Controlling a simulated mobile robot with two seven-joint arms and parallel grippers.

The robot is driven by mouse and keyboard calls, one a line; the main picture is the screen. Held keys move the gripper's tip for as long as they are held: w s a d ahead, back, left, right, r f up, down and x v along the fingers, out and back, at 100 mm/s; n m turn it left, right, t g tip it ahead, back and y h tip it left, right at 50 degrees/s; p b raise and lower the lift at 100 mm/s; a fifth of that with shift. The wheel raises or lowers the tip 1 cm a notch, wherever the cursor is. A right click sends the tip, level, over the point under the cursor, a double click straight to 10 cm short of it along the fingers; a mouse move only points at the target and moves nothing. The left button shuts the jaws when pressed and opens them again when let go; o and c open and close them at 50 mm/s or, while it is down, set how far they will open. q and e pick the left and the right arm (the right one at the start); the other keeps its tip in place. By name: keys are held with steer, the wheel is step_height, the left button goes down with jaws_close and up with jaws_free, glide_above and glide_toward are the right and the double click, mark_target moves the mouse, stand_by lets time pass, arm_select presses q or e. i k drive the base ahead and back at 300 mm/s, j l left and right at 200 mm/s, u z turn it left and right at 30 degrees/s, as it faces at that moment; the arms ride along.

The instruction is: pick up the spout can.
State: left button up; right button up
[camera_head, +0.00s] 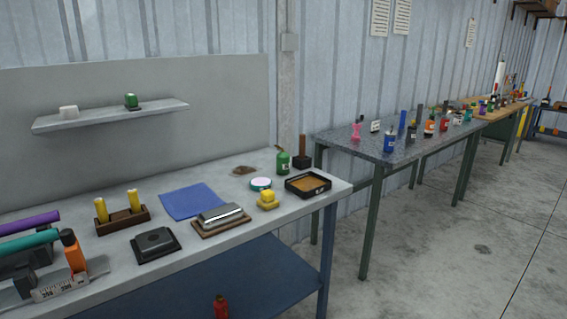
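A small green can (283,162) with a thin spout-like tip stands upright at the back right of the near workbench (120,240). It looks like the spout can, though it is small in the picture. It stands close to a dark block with a brown upright handle (302,160) and behind a black tray with a brown inside (326,187). Neither of my grippers shows in the head view.
A white round tin (261,184), a yellow piece (268,200) and a blue cloth (192,201) lie nearby. A wall shelf (110,115) hangs above the bench. A second table (370,148) holds several small items. The floor (430,250) at right is clear.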

mark_target(282, 158)
steer(key=i+l+u, duration=0.1)
steer(key=i+l, duration=0.15)
steer(key=i+l+u, duration=0.1)
steer(key=l, duration=0.3)
steer(key=i+l, duration=0.3)
steer(key=i+l+u, duration=0.15)
steer(key=l, duration=0.3)
steer(key=i+l+u, duration=0.1)
steer(key=i+l, duration=0.15)
steer(key=l, duration=0.15)
steer(key=i+l+u, duration=0.1)
steer(key=l, duration=0.3)
steer(key=i, duration=0.1)
